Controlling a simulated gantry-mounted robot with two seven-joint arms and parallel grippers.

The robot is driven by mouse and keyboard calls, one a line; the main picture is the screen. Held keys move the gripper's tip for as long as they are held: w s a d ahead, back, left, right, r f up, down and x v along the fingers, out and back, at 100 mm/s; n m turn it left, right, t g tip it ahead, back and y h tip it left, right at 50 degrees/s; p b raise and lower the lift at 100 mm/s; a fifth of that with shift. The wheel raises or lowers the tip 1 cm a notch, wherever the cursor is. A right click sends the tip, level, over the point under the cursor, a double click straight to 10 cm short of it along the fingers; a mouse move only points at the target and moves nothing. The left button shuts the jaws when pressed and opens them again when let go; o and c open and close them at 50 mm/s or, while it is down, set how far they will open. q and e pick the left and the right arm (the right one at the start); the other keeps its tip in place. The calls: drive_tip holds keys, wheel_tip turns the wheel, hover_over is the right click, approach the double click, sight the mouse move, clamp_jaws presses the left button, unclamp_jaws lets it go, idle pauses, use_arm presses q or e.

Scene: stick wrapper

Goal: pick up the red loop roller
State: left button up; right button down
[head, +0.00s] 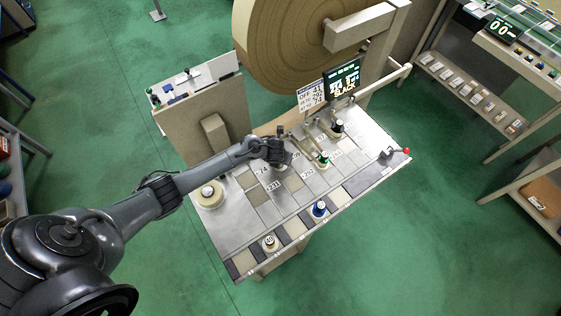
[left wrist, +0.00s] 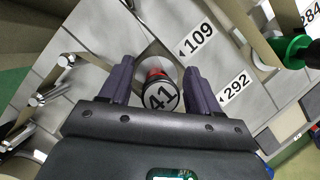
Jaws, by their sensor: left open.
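The red loop roller (left wrist: 160,92) shows in the left wrist view, with a red side and a dark cap marked 41. It stands between the two fingers of my left gripper (left wrist: 157,80). The gripper is open, with a finger on each side of the roller and small gaps visible. In the head view my left gripper (head: 280,153) is over the upper left middle of the metal table (head: 232,230), and I cannot make out the red roller there. My right gripper is in neither view.
A green roller (head: 322,158) and a black-topped roller (head: 337,127) stand to the right of the gripper. A blue roller (head: 319,209), a pale roller (head: 270,242) and a cream spool (head: 208,194) stand elsewhere on the table. A huge wound reel (head: 285,50) rises behind.

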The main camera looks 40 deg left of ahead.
use_arm(q)
drive_tip(key=shift+f, duration=0.1)
drive_tip(key=c, duration=1.1)
